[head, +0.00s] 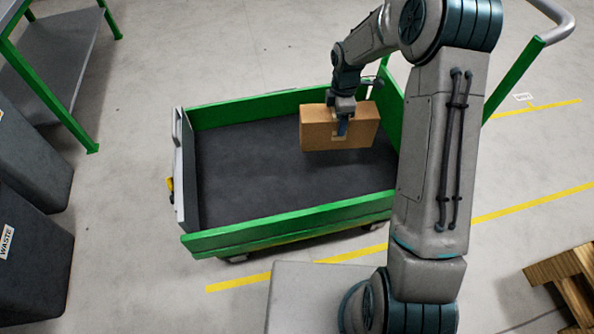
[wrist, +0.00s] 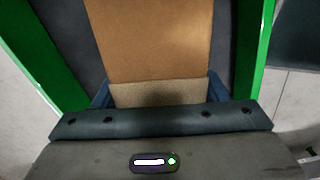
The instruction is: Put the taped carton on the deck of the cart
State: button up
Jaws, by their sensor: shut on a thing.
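The taped carton (head: 316,133) is a brown box in my gripper, over the right part of the cart. My gripper (head: 343,128) is shut on the carton from above. The cart has a dark grey deck (head: 245,165) with green side walls (head: 290,226). I cannot tell for sure whether the carton's underside touches the deck. In the wrist view the carton (wrist: 155,40) fills the middle between the blue fingers (wrist: 158,92), with the dark deck and green walls on both sides.
The cart's handle (head: 553,18) rises at the upper right. Dark waste bins (head: 25,245) stand at the left, and a green-framed shelf (head: 60,60) is at the upper left. A wooden pallet (head: 565,275) lies at the lower right. The left part of the deck is empty.

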jog(key=f+n+b, duration=0.1)
jog(key=w+f+b, duration=0.1)
jog(key=f, duration=0.1)
jog(key=shift+a+f+n, duration=0.15)
jog(key=shift+a+n, duration=0.05)
jog(key=shift+n, duration=0.2)
jog(key=w+d+f+b, duration=0.5)
jog(key=w+d+f, duration=0.2)
jog(key=d+f, duration=0.2)
jog(key=shift+f, duration=0.85)
jog(key=shift+f+b, duration=0.2)
jog(key=shift+b, duration=0.1)
jog(key=o, duration=1.4)
jog(key=shift+o, duration=0.2)
